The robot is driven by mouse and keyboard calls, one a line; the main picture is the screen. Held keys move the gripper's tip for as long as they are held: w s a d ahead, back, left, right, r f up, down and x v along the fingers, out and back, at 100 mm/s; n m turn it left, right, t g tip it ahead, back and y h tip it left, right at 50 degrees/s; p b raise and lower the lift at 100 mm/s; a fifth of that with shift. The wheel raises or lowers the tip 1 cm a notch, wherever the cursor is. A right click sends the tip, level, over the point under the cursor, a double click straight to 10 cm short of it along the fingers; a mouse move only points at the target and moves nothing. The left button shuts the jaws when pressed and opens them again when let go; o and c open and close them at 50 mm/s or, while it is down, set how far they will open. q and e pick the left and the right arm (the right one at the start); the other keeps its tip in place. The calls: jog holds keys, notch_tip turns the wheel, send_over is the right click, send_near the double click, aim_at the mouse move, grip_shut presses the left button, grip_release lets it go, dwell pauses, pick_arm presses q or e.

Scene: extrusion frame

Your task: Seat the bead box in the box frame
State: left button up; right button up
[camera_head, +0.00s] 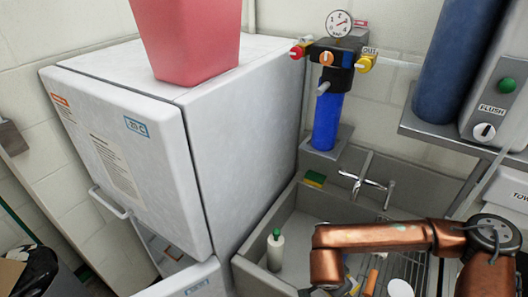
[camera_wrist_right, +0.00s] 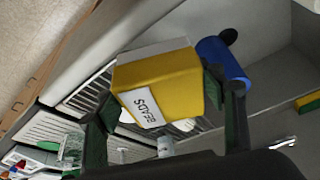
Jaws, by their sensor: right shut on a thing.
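The bead box (camera_wrist_right: 168,78) is a yellow box with a pale grey top and a white label reading BEADS. It fills the middle of the right wrist view and looks tilted there. My right gripper (camera_wrist_right: 158,92) has its dark green fingers on either side of the box and is shut on it. I cannot pick out the box frame in either view. My left gripper is in neither view.
A white freezer (camera_head: 250,130) with a red bin (camera_head: 190,40) on top stands left of the sink (camera_head: 283,215). The sink holds a green-capped bottle (camera_head: 275,250) and a wire rack. A blue filter (camera_head: 327,122) hangs behind.

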jog(key=n, duration=0.2)
jog(key=f+n+t+y+b, duration=0.1)
jog(key=n, duration=0.1)
jog(key=w+n+y, duration=0.1)
jog(key=n, duration=0.1)
jog(key=shift+a+f+b, duration=0.15)
jog(key=shift+f+b, duration=0.15)
jog(key=shift+f, duration=0.1)
jog(key=n, duration=0.1)
jog(key=n+y, duration=0.1)
jog(key=n+b, duration=0.1)
jog(key=shift+w+a+f+n+t, duration=0.25)
jog(key=shift+w+f+n+t, duration=0.05)
jog(key=shift+n+t, duration=0.1)
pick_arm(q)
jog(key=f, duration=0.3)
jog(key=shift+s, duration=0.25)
pick_arm(e)
jog(key=shift+a+f+n+y, duration=0.1)
jog(key=shift+a+n+y, duration=0.05)
jog(key=shift+n+y, duration=0.3)
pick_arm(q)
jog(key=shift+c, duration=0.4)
